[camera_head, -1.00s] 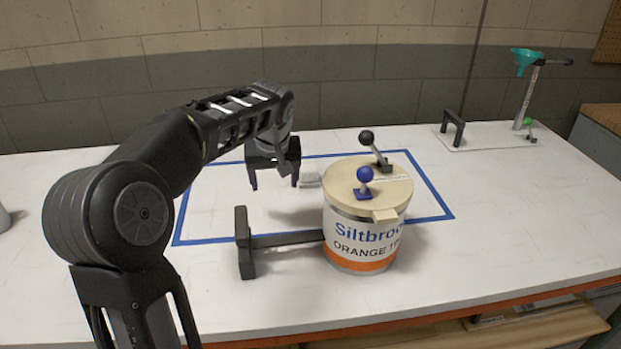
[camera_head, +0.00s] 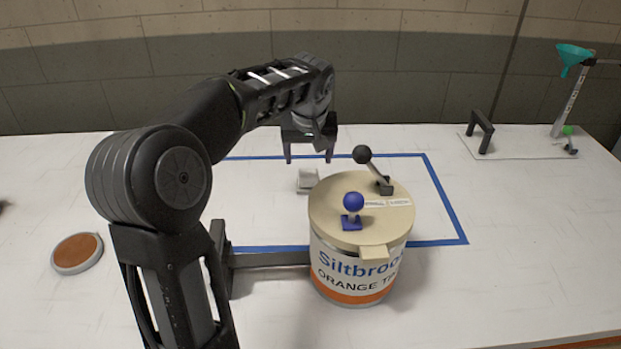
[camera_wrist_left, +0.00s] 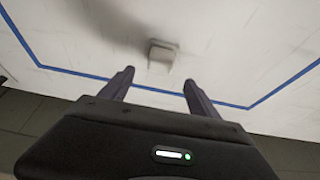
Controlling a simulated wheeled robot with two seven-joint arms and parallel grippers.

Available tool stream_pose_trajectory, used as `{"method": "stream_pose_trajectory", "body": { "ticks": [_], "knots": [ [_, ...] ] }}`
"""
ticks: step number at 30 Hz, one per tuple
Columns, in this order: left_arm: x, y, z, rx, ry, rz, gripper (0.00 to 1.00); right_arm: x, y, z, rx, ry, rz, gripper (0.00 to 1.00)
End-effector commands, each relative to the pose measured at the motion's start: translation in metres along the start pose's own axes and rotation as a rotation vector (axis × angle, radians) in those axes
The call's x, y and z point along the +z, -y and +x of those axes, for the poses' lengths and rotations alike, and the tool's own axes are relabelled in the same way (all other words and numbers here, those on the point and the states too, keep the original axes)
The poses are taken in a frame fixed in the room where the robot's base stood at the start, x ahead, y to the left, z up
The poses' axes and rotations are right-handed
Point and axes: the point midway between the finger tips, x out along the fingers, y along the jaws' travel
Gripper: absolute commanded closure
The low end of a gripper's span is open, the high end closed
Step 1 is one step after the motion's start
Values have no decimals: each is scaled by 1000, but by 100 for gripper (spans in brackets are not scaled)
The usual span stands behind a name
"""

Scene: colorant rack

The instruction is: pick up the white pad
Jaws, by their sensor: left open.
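The white pad (camera_head: 308,180) is a small pale block on the white table, inside the blue tape outline and just behind the pot. In the left wrist view the pad (camera_wrist_left: 162,53) lies beyond the fingertips, roughly in line with the gap between them. My left gripper (camera_head: 308,160) is open and empty above the table, apart from the pad; its two fingers also show in the left wrist view (camera_wrist_left: 159,76). The pad's front right part is close to the pot's lid in the head view. My right gripper is not in view.
The Siltbrook pot (camera_head: 355,275), with a blue knob (camera_head: 353,201) and a black-balled lever (camera_head: 370,165) on its lid, stands in front of the pad. A dark bracket (camera_head: 265,259) is at its left.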

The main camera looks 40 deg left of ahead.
Motion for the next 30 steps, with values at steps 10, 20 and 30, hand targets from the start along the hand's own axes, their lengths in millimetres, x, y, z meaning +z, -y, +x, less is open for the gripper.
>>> {"method": "stream_pose_trajectory", "body": {
  "ticks": [10, 20, 30],
  "knots": [
    [1, 0, 26, 0, 1, 0, 29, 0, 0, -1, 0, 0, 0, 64],
    [1, 0, 30, 0, 1, 1, 29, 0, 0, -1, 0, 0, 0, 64],
    [6, 2, 73, -2, 3, -1, 29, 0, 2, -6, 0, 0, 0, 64]
  ]
}}
